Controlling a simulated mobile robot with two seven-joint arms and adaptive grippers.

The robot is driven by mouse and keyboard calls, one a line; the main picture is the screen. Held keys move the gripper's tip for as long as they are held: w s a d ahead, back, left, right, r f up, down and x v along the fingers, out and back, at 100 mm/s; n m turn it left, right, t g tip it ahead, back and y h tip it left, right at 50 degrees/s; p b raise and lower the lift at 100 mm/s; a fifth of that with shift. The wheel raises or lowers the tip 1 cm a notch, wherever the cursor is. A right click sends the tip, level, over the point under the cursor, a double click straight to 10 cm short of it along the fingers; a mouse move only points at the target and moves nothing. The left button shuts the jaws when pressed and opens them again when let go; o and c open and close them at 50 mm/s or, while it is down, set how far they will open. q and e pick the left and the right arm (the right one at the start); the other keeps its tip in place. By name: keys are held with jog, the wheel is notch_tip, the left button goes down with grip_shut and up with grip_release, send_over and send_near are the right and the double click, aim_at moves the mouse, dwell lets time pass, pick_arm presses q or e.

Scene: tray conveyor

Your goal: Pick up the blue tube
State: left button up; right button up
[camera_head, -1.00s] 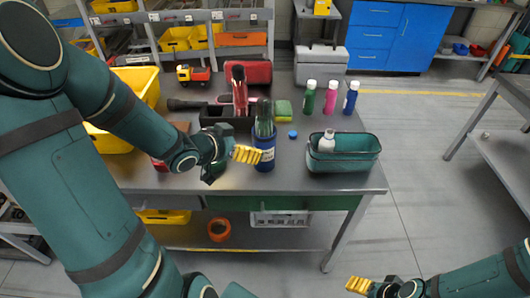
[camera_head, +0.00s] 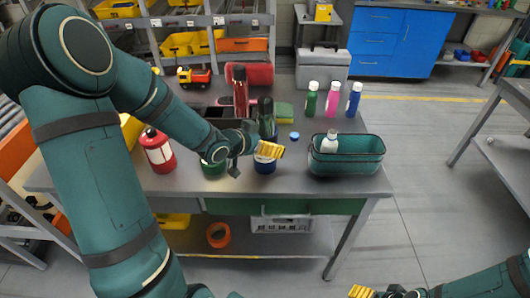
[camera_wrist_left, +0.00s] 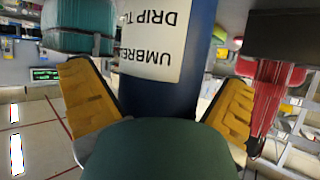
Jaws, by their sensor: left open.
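The blue tube (camera_head: 264,165) stands upright near the front edge of the table, with a dark green item (camera_head: 267,118) rising out of its top. My left gripper (camera_head: 270,149) is in front of it and hides part of it. In the left wrist view the blue tube (camera_wrist_left: 158,92) bears a white label with dark print and shows between the two yellow fingers. Those fingers (camera_wrist_left: 160,112) are spread open; I cannot tell whether they touch it. My right gripper (camera_head: 361,292) is low at the bottom right, away from the table, and cut off by the frame edge.
A red canister (camera_head: 158,153) and a green container (camera_head: 213,168) stand left of the tube. A teal bin (camera_head: 345,168) with a white bottle (camera_head: 330,142) stands to its right. Green, pink and blue bottles (camera_head: 332,99) stand behind. A blue cap (camera_head: 294,135) lies nearby.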

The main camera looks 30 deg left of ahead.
pick_arm(q)
jog(key=c, duration=1.2)
jog(key=shift+r, duration=0.1)
